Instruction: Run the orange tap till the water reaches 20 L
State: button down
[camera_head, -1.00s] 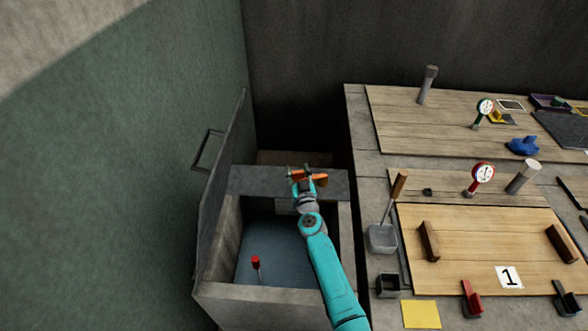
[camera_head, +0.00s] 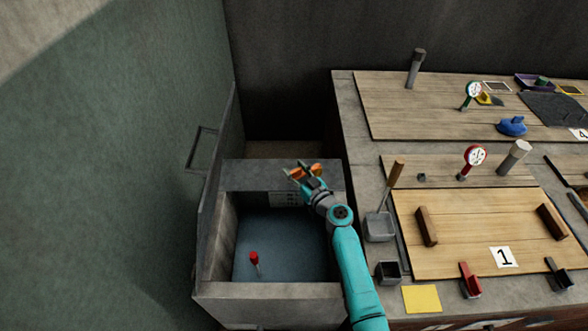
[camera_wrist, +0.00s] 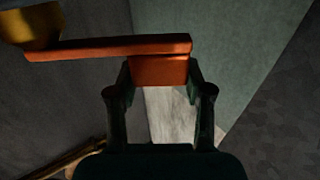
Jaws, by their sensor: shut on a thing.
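The orange tap (camera_head: 317,168) stands on the back ledge of the grey stone tank. In the wrist view its orange handle (camera_wrist: 160,69) lies between my fingers. My gripper (camera_head: 297,175) is shut on this handle; it also shows in the wrist view (camera_wrist: 160,95). The tank's water (camera_head: 285,240) is a dark blue surface below. A red-topped float (camera_head: 254,258) stands in it at the left. A pale scale plate (camera_head: 289,199) is on the tank's inner back wall, partly beside my arm; its marks are too small to read.
The tank's lid (camera_head: 219,185) stands open at the left, with a handle on it. At the right is a stone counter with wooden boards (camera_head: 470,255), a scoop in a grey box (camera_head: 379,227), a red gauge (camera_head: 475,156) and a yellow card (camera_head: 421,299).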

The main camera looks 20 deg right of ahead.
jog(key=shift+s+f, duration=0.1)
jog(key=shift+c, duration=2.2)
grip_release()
jog(key=v, duration=0.7)
jog(key=shift+s, duration=0.25)
jog(key=shift+d, duration=0.1)
